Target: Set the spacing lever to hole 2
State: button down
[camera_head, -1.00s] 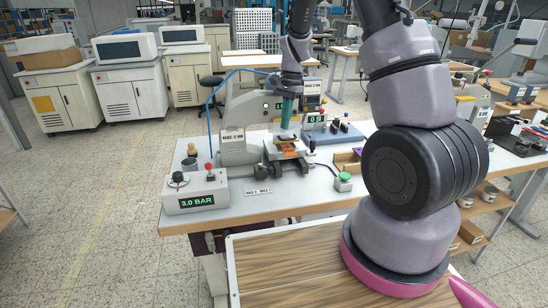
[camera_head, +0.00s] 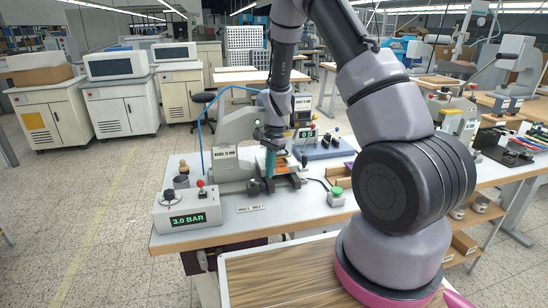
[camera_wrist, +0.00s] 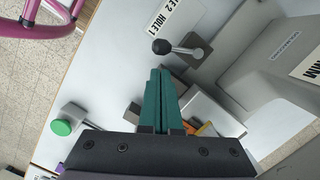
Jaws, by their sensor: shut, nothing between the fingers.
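The spacing lever (camera_wrist: 161,46) shows in the wrist view as a black ball knob on a short metal shaft, joined to a grey bracket. Its label (camera_wrist: 165,14) reads "HOLE 1" and, partly cut off, "2"; the label also lies on the table in the head view (camera_head: 250,209). My gripper (camera_wrist: 159,73) has teal fingers, shut and empty. In the wrist view its tips appear just below the knob, with a small gap in the picture; depth is unclear. In the head view my gripper (camera_head: 269,177) is low at the machine's front and I cannot make out the lever.
The grey stamping machine (camera_head: 224,163) stands behind my gripper. A control box (camera_head: 188,213) reading 3.0 BAR is at the left, and a green button (camera_head: 336,192) is at the right, also in the wrist view (camera_wrist: 62,127). The table front beside the label is clear.

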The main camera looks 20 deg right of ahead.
aim_at(261, 184)
jog(key=shift+s+a+f, duration=0.4)
jog(key=shift+a+f, duration=0.15)
jog(key=shift+s+a+m, duration=0.3)
jog(key=shift+m, duration=0.5)
jog(key=m, duration=0.1)
jog(key=s+a+m, duration=0.1)
jog(key=m, duration=0.1)
jog(key=shift+a+t, duration=0.2)
jog(key=shift+t, duration=0.2)
jog(key=m, duration=0.1)
jog(key=a+m, duration=0.1)
jog(key=m, duration=0.2)
jog(key=shift+s+a+t, duration=0.2)
jog(key=shift+a+t, duration=0.1)
jog(key=shift+w+d, duration=0.1)
jog(key=shift+w+d, duration=0.4)
jog(key=shift+w, duration=0.15)
